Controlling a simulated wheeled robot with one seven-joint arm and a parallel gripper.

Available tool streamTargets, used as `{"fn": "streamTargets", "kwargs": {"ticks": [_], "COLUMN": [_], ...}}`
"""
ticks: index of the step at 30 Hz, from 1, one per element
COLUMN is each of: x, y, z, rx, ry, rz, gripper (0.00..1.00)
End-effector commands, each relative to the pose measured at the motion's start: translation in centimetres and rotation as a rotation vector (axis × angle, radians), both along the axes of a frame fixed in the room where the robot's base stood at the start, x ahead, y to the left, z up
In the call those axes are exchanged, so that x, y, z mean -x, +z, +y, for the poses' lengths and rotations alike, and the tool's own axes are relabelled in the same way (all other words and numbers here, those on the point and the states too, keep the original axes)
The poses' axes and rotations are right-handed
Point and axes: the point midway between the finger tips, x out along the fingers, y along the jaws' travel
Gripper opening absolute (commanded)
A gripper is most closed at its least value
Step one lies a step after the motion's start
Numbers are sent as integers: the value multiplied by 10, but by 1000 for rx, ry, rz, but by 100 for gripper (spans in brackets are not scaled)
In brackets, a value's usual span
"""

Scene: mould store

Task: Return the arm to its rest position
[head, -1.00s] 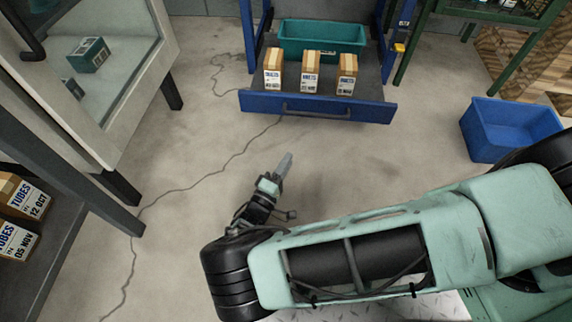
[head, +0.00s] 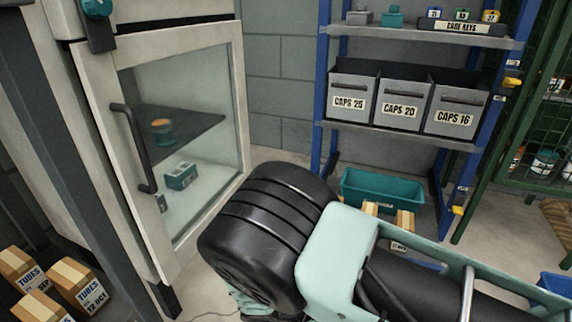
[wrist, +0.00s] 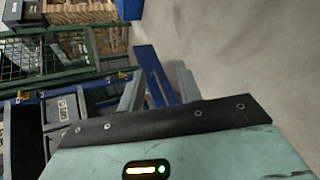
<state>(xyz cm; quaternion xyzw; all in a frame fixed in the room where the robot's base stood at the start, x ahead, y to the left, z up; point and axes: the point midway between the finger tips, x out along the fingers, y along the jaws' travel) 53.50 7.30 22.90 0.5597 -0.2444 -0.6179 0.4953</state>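My arm, pale green with a black ribbed joint, fills the lower middle and right of the head view. My gripper (wrist: 159,88) shows only in the wrist view; in the head view it is hidden behind or below the arm. Its two grey fingers stand apart, with nothing held between them.
A glass-door cabinet (head: 95,110) stands left, near the arm's black joint in the picture. More cartons (head: 78,287) lie lower left. A blue crate (head: 556,284) is right.

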Motion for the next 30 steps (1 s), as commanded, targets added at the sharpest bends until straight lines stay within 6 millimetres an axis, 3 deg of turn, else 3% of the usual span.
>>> {"fn": "streamTargets", "kwargs": {"ticks": [1, 9, 21, 24, 30], "x": [6, 42, 94, 107, 128], "y": [29, 141, 315, 347, 388], "z": [3, 22, 22, 16, 3], "rx": [-70, -429, -908, -986, -1077], "ry": [-42, -134, -20, 38, 137], "rz": [50, 280, 385, 373, 328], "gripper": [34, 34, 34, 34, 34]}}
